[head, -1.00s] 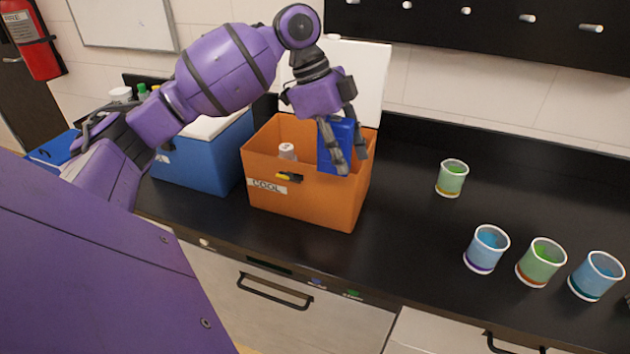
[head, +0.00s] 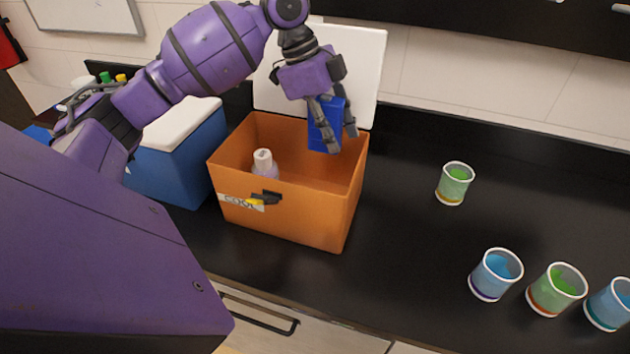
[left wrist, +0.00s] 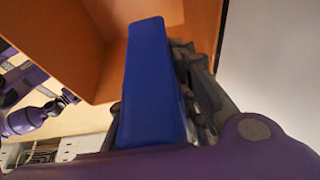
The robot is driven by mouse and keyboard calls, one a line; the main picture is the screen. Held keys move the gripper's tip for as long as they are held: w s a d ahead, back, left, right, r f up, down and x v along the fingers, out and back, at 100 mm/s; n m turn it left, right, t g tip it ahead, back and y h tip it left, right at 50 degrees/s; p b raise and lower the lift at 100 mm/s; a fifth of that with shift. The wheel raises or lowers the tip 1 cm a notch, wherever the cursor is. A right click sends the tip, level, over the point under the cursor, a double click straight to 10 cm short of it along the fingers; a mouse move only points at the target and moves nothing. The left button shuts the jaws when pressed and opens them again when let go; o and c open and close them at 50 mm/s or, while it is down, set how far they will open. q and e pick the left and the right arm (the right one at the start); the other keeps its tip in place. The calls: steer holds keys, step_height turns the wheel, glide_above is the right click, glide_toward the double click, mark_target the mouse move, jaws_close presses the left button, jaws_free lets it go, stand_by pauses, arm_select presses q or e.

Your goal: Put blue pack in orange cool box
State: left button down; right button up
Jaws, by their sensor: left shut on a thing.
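The blue pack (head: 320,125) is held in my left gripper (head: 332,130), which is shut on it. It also fills the middle of the left wrist view (left wrist: 152,85). The orange cool box (head: 285,215) stands open on the dark counter, its white lid (head: 350,75) raised behind it. The pack is over the back right part of the box's opening, its lower end at about rim height or below; the exact depth is hard to tell. The box's orange wall (left wrist: 200,25) shows behind the pack in the left wrist view.
A white-capped bottle (head: 264,165) stands inside the orange box at the left. A blue cool box (head: 180,170) with a white lid is directly left. Several cups, such as the green one (head: 454,185), stand on the right. The counter between is clear.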

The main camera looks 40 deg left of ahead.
mark_target(312, 147)
arm_select(q)
step_height(312, 147, down, 16)
steer(key=shift+r, duration=0.15)
stand_by(0.3)
steer(key=c, duration=1.4)
jaws_free()
steer(key=v, duration=1.2)
